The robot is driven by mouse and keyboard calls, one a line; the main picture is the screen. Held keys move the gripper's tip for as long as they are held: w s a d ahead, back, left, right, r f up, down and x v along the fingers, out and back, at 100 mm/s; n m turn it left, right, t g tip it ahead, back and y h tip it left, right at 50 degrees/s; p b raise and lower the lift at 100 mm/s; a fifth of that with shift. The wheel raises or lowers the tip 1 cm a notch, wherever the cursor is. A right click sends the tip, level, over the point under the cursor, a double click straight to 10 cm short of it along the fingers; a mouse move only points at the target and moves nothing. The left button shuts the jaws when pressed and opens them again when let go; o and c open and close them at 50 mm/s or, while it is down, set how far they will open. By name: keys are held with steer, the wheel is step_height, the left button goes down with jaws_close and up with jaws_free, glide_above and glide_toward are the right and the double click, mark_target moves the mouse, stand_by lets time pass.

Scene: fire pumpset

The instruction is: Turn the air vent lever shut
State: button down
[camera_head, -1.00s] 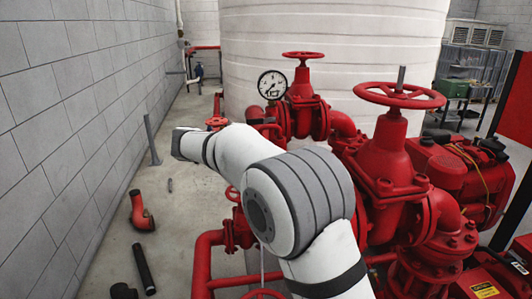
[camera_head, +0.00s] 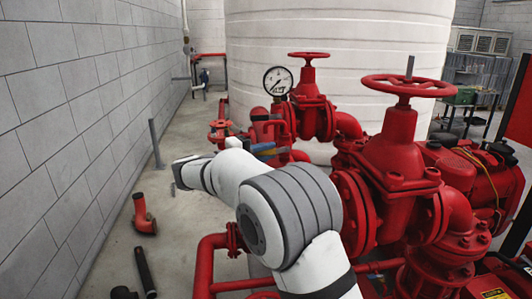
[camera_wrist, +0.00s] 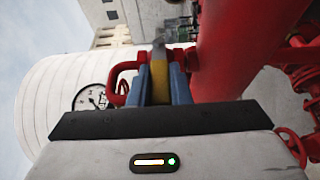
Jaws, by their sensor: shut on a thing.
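My gripper (camera_wrist: 161,68) points away from the camera in the wrist view, with two blue fingers close together. It is shut on a narrow yellow lever (camera_wrist: 159,84), which lies between the fingers. A grey metal end shows just past the yellow part, close to red pipework. In the head view, the blue fingers of my gripper (camera_head: 264,150) show just past my white arm, beside red piping below the pressure gauge. My arm hides most of the area around them, and the lever cannot be made out clearly there.
A pressure gauge (camera_head: 278,81) stands close behind the gripper. A red valve with a handwheel (camera_head: 409,86) and a red engine (camera_head: 470,180) stand to the right. A block wall (camera_head: 70,120) runs along the left, with loose pipe pieces (camera_head: 143,214) on the floor.

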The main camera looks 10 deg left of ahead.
steer(key=shift+d, duration=0.1)
steer(key=c, duration=1.5)
jaws_free()
steer(key=shift+d, duration=0.1)
steer(key=shift+o, duration=0.8)
steer(key=v, duration=0.7)
steer(key=shift+s+a, duration=0.15)
steer(key=shift+a, duration=0.2)
